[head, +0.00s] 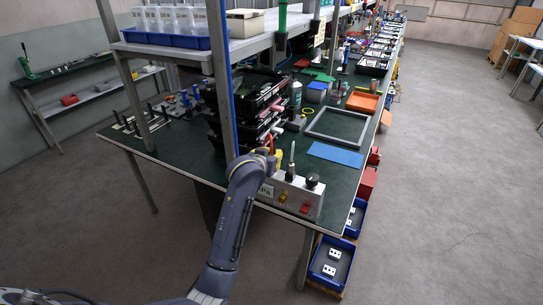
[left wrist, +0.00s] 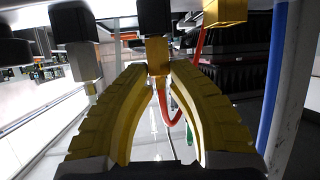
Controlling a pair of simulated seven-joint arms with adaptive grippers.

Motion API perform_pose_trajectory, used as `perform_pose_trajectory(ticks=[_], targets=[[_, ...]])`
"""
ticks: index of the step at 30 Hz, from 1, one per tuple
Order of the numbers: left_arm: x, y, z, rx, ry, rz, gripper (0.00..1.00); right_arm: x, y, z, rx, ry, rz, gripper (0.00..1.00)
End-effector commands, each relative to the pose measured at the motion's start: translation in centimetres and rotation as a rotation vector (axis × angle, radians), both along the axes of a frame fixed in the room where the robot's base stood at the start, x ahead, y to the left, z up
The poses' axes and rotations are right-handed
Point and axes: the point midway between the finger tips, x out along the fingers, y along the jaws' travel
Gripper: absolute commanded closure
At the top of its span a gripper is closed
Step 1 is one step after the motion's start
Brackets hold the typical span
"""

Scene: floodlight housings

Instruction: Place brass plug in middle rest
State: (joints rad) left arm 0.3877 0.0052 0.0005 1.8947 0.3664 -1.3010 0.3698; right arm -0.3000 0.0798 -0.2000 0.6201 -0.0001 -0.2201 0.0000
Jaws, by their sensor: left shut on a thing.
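My left gripper (left wrist: 159,78) is shut on a brass plug (left wrist: 158,52), with its two yellow fingers on either side of it. A black part sits directly beyond the plug in the left wrist view. In the head view my left gripper (head: 274,157) is small, at the back edge of a pale metal box (head: 278,190), and the plug cannot be made out there. A red cable (left wrist: 171,111) loops behind the fingers towards a brass-coloured block (left wrist: 226,12). I cannot tell which rest is the middle one. My right gripper is not in view.
The box carries a black knob (head: 312,181), a red switch (head: 305,208) and an upright grey post (head: 291,167). A blue upright (head: 228,90) and stacked black trays (head: 254,100) stand close behind. A blue sheet (head: 335,154) and an empty grey frame (head: 338,127) lie beyond.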

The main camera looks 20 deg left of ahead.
Motion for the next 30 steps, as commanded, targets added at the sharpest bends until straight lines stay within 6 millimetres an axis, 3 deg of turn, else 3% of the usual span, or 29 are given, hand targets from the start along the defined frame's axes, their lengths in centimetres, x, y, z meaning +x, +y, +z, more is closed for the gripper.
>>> perform_pose_trajectory(ticks=[11, 12, 17, 27, 30], targets=[[-0.01, -0.01, -0.30, 0.000, 0.001, 0.000, 1.00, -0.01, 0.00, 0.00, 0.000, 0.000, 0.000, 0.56], [-0.01, 0.00, -0.32, 0.000, 0.001, 0.000, 0.78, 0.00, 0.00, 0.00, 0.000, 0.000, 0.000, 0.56], [-0.01, -0.01, -0.29, 0.000, 0.000, 0.000, 0.59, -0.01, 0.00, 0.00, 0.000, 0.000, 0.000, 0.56], [0.01, -0.02, 0.14, 0.000, -0.002, 0.000, 0.58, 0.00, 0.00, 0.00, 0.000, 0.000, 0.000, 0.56], [-0.83, -0.03, 0.38, 0.000, -0.001, 0.000, 0.58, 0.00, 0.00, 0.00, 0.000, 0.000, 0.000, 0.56]])
